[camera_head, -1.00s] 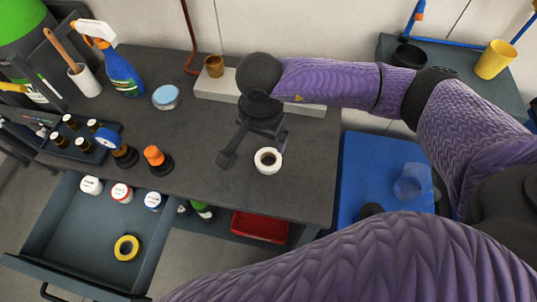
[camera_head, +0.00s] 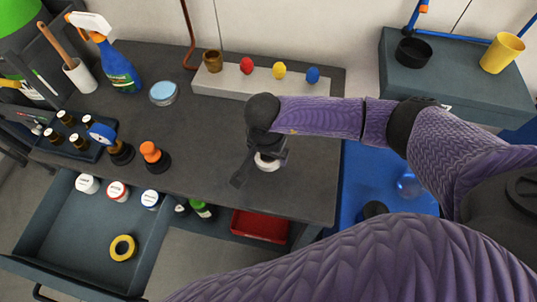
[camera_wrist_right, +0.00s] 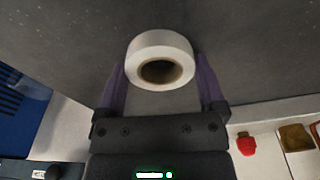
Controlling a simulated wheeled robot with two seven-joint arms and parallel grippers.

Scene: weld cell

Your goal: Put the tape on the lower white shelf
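A white roll of tape (camera_head: 267,163) lies on the dark workbench near its front edge, partly hidden by my right gripper (camera_head: 250,165). In the right wrist view the roll (camera_wrist_right: 161,60) shows its brown core and sits at the tips of my right gripper (camera_wrist_right: 162,85), with one purple finger on each side. The fingers are apart; I cannot tell whether they touch the roll. A yellow tape roll (camera_head: 123,248) lies in the open drawer. A low white shelf (camera_head: 225,80) runs along the back of the bench. My left gripper is not in view.
A brown cup (camera_head: 212,61) and red (camera_head: 246,66), yellow (camera_head: 279,70) and blue (camera_head: 312,74) knobs line the white shelf. A spray bottle (camera_head: 118,68), a blue-white tin (camera_head: 163,93) and an orange-topped item (camera_head: 152,155) stand left. The bench middle is clear.

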